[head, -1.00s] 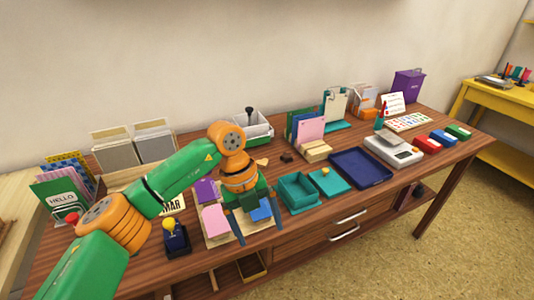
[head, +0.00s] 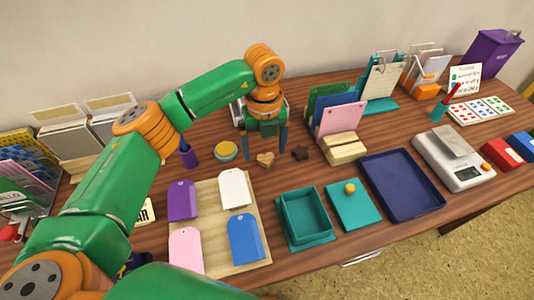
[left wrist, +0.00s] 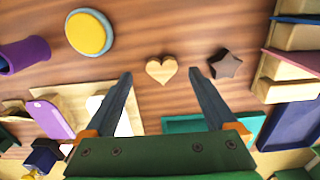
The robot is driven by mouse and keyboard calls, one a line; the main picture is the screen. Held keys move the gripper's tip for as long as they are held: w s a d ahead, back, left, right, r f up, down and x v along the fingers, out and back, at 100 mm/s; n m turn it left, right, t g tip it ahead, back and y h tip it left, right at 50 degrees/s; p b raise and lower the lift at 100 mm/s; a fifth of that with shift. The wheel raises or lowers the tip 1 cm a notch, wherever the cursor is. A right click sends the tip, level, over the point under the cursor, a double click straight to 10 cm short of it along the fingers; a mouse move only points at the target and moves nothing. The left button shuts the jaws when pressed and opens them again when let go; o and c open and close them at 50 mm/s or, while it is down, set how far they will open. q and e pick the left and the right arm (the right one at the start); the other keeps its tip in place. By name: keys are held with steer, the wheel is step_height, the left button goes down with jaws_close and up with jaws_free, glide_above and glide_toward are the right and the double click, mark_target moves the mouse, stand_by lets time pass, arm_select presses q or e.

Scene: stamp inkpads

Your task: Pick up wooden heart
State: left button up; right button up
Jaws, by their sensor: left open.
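The wooden heart (head: 265,159) is a small light-brown block lying flat on the brown table. It also shows in the left wrist view (left wrist: 161,70), just beyond and between my finger tips. My left gripper (head: 265,150) is open and empty, pointing down just above and behind the heart in the head view. In the left wrist view its two dark fingers (left wrist: 160,76) are spread wide, apart from the heart. My right gripper is not in view.
A dark star block (head: 300,153) lies right of the heart. A yellow-topped round pad (head: 225,151) and a purple cup (head: 189,157) stand left. A board of coloured tags (head: 209,259), a teal tray (head: 305,215) and a wooden card holder (head: 343,148) are close by.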

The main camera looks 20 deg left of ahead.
arm_select(q)
steer(key=f, duration=0.2)
steer(key=shift+w+f, duration=0.25)
steer(key=shift+f, duration=0.05)
steer(key=shift+r, duration=0.1)
steer(key=c, duration=1.4)
